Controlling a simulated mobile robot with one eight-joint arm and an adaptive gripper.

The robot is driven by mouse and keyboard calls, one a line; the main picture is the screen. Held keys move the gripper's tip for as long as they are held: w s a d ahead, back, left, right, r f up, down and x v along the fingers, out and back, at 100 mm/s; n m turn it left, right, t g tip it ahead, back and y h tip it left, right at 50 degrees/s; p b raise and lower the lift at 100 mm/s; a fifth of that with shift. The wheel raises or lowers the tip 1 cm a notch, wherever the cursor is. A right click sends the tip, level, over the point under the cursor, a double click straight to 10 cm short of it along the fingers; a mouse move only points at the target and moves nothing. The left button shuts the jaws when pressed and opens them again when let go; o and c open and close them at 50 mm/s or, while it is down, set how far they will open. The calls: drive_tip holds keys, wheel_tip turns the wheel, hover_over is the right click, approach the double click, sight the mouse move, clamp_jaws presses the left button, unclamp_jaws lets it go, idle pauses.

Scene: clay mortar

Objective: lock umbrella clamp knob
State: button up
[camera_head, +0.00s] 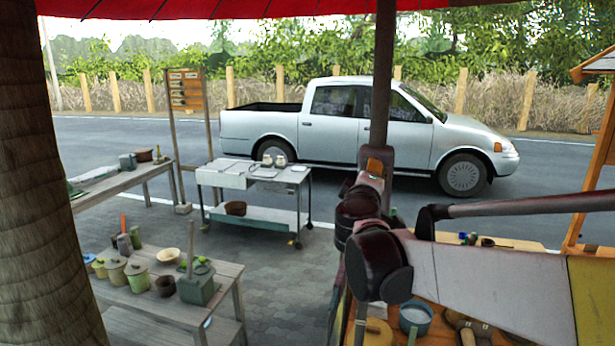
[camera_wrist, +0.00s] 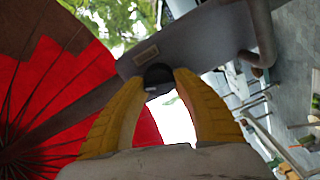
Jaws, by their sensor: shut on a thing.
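The umbrella's dark pole (camera_head: 382,75) stands upright in the head view under the red canopy (camera_head: 250,8). A brown clamp (camera_head: 376,153) sits on the pole, just above my dark wrist. In the wrist view the clamp body (camera_wrist: 205,45) has a small tan plate and a curved handle-like part (camera_wrist: 262,40) at its right. My gripper (camera_wrist: 159,78) has its two yellow fingers closed around the sides of the round black knob (camera_wrist: 158,73). The knob's sides are partly hidden by the fingers. The knob's locking angle cannot be told.
A wooden table (camera_head: 225,270) with pots stands at lower left. A wheeled cart (camera_head: 262,184) is behind it. A counter (camera_head: 440,325) with a blue pot (camera_head: 415,316) lies beneath my arm. A silver pickup (camera_head: 345,135) is parked on the road. A thick trunk (camera_head: 45,200) fills the left edge.

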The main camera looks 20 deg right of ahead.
drive_tip(key=shift+n+b, duration=0.4)
drive_tip(key=shift+n, duration=1.5)
drive_tip(key=o, duration=1.2)
drive_tip(key=shift+w+f, duration=0.1)
drive_tip(key=v, duration=1.2)
